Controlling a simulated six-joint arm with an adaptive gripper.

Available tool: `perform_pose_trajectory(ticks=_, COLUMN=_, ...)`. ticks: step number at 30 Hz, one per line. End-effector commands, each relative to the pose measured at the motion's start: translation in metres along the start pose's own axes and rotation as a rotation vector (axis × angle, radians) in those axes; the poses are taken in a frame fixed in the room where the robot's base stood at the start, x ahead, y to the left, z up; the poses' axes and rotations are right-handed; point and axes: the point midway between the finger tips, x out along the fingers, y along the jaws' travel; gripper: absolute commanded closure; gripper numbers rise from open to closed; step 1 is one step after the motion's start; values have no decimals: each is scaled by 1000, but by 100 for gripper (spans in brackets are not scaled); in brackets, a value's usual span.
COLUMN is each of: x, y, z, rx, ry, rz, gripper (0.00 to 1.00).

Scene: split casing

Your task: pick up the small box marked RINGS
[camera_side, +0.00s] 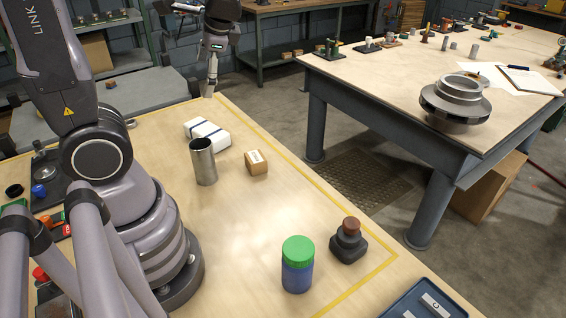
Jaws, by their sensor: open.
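A small brown cardboard box (257,163) with a white label sits on the wooden table, just right of a metal cylinder. The print on its label is too small to read, so I cannot tell whether it says RINGS. My gripper (208,92) is open and empty, above the far edge of the table, behind and to the left of the small box. It is well apart from the box and points downward.
A metal cylinder (203,162) stands close left of the small box. A white box with blue bands (207,133) lies behind them. A green-lidded blue jar (297,265), a dark part with a brown knob (348,241) and a blue tray (424,301) are nearer. The table's middle is clear.

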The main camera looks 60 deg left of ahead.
Motion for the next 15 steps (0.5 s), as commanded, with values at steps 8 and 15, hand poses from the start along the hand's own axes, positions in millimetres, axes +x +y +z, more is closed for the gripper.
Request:
perform_pose_trajectory(ticks=8, x=60, y=-29, z=-59, rx=354, ry=-413, rz=-317, gripper=15)
perform_pose_trajectory(ticks=15, x=123, y=-31, z=-121, rx=700, ry=-657, rz=-617, gripper=15)
